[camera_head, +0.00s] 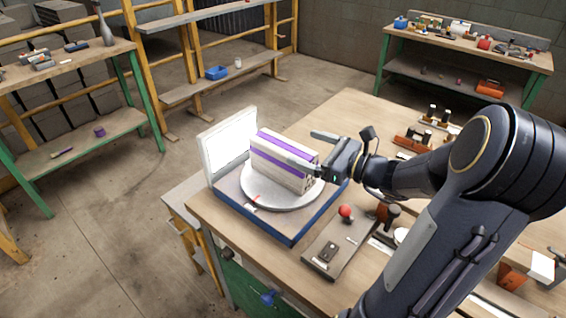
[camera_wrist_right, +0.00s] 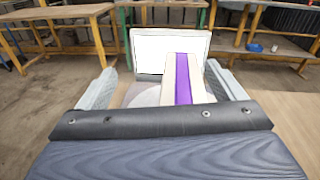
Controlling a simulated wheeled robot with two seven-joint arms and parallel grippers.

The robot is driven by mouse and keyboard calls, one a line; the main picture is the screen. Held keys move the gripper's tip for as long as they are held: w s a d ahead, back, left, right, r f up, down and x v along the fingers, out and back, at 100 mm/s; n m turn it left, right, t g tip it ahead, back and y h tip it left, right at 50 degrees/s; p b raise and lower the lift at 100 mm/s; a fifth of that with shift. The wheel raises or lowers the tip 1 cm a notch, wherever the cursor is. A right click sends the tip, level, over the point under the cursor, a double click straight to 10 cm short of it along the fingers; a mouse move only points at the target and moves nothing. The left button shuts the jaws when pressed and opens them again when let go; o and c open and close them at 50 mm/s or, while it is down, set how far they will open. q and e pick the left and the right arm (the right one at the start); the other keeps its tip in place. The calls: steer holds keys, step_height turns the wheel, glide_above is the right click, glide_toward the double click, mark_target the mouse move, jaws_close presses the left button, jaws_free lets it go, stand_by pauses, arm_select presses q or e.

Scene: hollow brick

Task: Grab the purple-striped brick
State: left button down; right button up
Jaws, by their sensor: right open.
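The purple-striped brick (camera_head: 282,162) is pale with purple bands and stands on a round white turntable (camera_head: 270,196) on a blue-edged base. My right gripper (camera_head: 307,152) is at the brick's right end, its fingers reaching along the brick. In the right wrist view the brick (camera_wrist_right: 183,80) lies between the two spread grey fingers, a little right of the middle. The right gripper is open, and I cannot tell whether either finger touches the brick. My left gripper is in neither view.
A white upright panel (camera_head: 229,145) stands behind the brick. In front are a device with a red ball (camera_head: 345,211) and small tools on the wooden bench (camera_head: 345,110). Shelves and other benches stand farther back, with bare floor (camera_head: 130,220) at the left.

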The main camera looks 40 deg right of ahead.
steer(key=d+f+m+t+h, duration=0.1)
steer(key=d+m+h, duration=0.1)
steer(key=d, duration=0.1)
steer(key=b, duration=0.1)
glide_toward(283, 161)
steer(key=w+d, duration=0.1)
steer(key=w+d+f, duration=0.1)
steer(key=d, duration=0.1)
steer(key=shift+w+d, duration=0.1)
steer(key=shift+w, duration=0.05)
steer(key=shift+x, duration=0.9)
steer(key=x, duration=0.5)
steer(key=shift+w+a, duration=0.2)
steer(key=shift+w, duration=0.1)
steer(key=c, duration=1.7)
steer(key=shift+r, duration=0.2)
